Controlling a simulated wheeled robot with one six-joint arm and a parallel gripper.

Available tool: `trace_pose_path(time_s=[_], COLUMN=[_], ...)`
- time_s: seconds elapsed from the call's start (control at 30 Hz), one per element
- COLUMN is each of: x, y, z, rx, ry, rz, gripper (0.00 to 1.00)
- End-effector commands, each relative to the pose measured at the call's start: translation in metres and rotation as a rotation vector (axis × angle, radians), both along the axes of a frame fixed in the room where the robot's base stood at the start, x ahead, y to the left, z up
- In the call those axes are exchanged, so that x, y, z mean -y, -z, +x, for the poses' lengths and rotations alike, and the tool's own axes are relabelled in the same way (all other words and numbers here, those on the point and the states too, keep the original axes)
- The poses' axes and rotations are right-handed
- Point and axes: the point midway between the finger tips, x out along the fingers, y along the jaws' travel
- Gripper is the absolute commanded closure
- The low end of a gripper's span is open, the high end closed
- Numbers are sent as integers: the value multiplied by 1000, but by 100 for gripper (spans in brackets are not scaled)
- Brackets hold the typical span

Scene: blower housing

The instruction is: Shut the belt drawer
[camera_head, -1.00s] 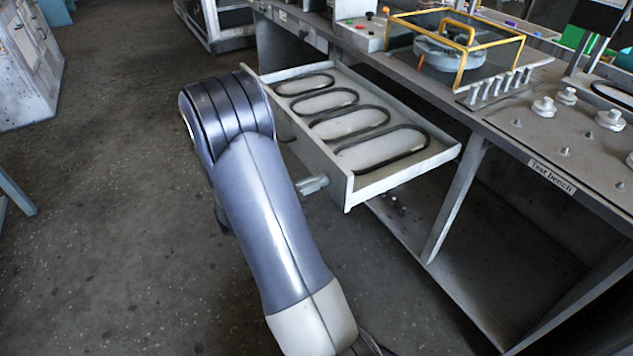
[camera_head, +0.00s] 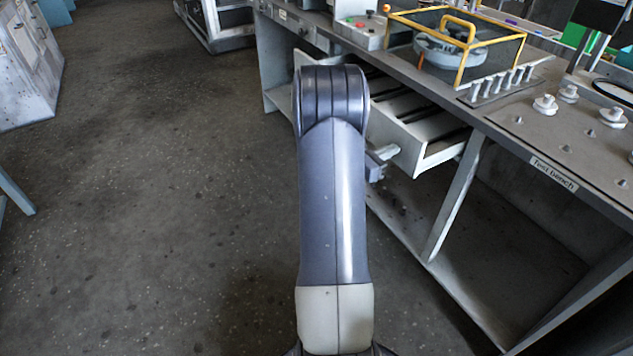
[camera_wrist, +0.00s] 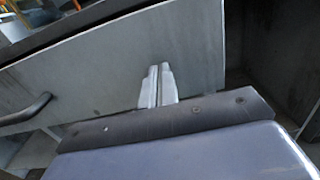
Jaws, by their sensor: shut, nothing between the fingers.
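The belt drawer (camera_head: 432,141) is part-way out of the test bench (camera_head: 500,128). Dark belts show inside it, partly hidden by my arm and the bench top. In the wrist view the drawer's pale front panel (camera_wrist: 110,72) fills much of the picture, with a dark handle (camera_wrist: 28,110) at the left. My gripper (camera_wrist: 160,70) is shut and empty, its fingertips at the front panel to the right of the handle; contact looks likely but is not certain. In the head view my arm hides most of the gripper.
A yellow-framed guard (camera_head: 458,40) and several white knobs stand on the bench top. A slanted bench leg (camera_head: 455,195) stands to the right of the drawer, above a low shelf. The floor (camera_head: 180,200) at the left is clear.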

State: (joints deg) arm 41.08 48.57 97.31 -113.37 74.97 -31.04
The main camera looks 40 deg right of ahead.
Motion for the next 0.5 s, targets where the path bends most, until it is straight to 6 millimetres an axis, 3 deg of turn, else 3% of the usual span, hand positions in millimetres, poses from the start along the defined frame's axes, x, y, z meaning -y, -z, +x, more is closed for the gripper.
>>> trace_pose_path(time_s=[0.2, 0.5], x=[59, 119], y=[2, 2], z=[-16, -29], rx=[2, 2], ry=[5, 2], rz=[-3, -1], gripper=[100, 100])
